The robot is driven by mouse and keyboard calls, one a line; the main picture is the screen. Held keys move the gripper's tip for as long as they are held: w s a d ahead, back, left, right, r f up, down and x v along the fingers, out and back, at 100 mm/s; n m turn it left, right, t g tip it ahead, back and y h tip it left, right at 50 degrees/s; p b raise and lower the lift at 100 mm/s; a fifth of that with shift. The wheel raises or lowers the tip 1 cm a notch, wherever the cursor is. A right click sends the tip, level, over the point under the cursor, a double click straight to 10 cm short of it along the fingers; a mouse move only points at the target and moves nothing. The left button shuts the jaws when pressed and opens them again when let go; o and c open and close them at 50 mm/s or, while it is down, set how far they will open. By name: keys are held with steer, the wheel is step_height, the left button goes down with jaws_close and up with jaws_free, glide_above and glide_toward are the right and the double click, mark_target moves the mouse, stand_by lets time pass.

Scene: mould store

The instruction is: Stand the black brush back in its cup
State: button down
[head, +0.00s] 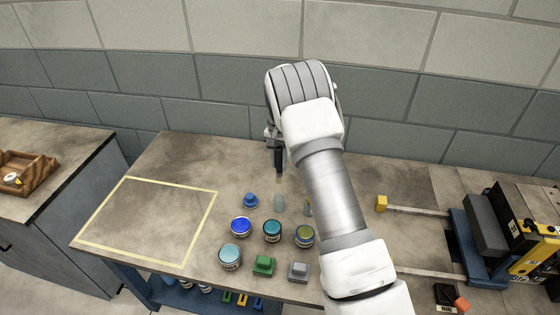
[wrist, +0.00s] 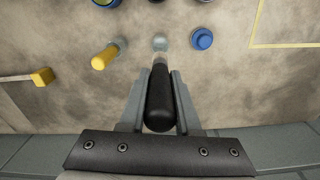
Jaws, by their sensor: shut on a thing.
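My gripper (wrist: 158,88) is shut on the black brush (wrist: 160,105), its jaws on either side of the black handle. In the head view the brush (head: 279,160) hangs roughly upright below my gripper, with its handle above the clear cup (head: 279,204). In the wrist view this cup (wrist: 160,42) lies just beyond the brush's pale lower end. I cannot tell whether that end is above the rim or inside. A second cup with a yellow-handled brush (wrist: 105,58) stands beside it, partly hidden by my arm in the head view.
A blue knobbed item (head: 250,201) stands left of the cup. Several paint tins (head: 272,230), a green block (head: 264,265) and a grey block (head: 299,271) stand in front. A yellow-taped area (head: 150,218) at left is clear. A yellow-ended bar (head: 382,203) lies right.

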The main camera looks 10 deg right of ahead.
mark_target(279, 147)
steer(key=shift+f, duration=0.15)
step_height(279, 147, down, 11)
steer(key=b, duration=0.7)
steer(key=shift+f, duration=0.15)
stand_by(0.3)
steer(key=c, duration=0.5)
jaws_free()
steer(key=shift+c, duration=0.2)
step_height(279, 147, up, 17)
steer(key=shift+r+p, duration=0.2)
steer(key=shift+p, duration=0.1)
stand_by(0.4)
